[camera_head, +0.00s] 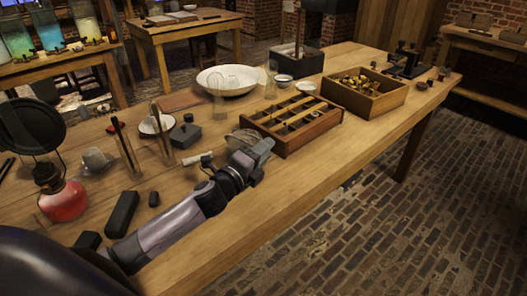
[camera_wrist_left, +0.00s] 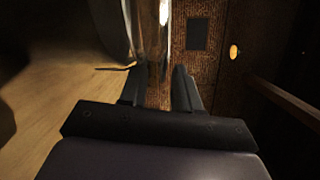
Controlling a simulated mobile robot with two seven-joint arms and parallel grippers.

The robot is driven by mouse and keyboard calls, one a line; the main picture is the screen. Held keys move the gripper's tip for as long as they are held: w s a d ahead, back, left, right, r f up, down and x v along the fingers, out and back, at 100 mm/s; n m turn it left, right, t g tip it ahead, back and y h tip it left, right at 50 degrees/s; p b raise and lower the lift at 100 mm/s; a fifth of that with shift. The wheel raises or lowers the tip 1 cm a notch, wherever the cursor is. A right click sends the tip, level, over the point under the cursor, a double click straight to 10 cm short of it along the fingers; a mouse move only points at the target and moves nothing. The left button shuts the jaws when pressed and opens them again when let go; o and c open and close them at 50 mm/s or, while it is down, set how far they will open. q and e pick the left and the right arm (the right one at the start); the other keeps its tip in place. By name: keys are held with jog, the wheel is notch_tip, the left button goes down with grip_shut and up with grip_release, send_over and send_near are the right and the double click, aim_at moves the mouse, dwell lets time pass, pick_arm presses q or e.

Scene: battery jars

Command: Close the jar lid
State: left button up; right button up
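My left gripper (camera_head: 262,148) is over the front part of the wooden table, just in front of the divided wooden box. In the left wrist view its two fingers (camera_wrist_left: 162,90) stand apart. A clear, glass-like upright form (camera_wrist_left: 150,45) shows beyond and between the fingertips; I cannot tell whether they touch it. Clear glass jars (camera_head: 127,160) with dark rods stand left of the gripper, and another clear glass vessel (camera_head: 218,100) stands behind it. A round wire-like or domed thing (camera_head: 243,138) is partly hidden behind the gripper. I cannot make out a hinged jar lid clearly. My right gripper is not in view.
The divided wooden box (camera_head: 318,134) and a box of brass parts (camera_head: 372,105) stand to the right. A white bowl (camera_head: 228,80) is at the back. The table's front right strip is clear.

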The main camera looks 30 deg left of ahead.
pick_arm(q)
jog(key=s, duration=0.4)
jog(key=s+a, duration=0.1)
jog(key=s, duration=0.1)
jog(key=shift+s, duration=0.55)
jog(key=shift+s, duration=0.1)
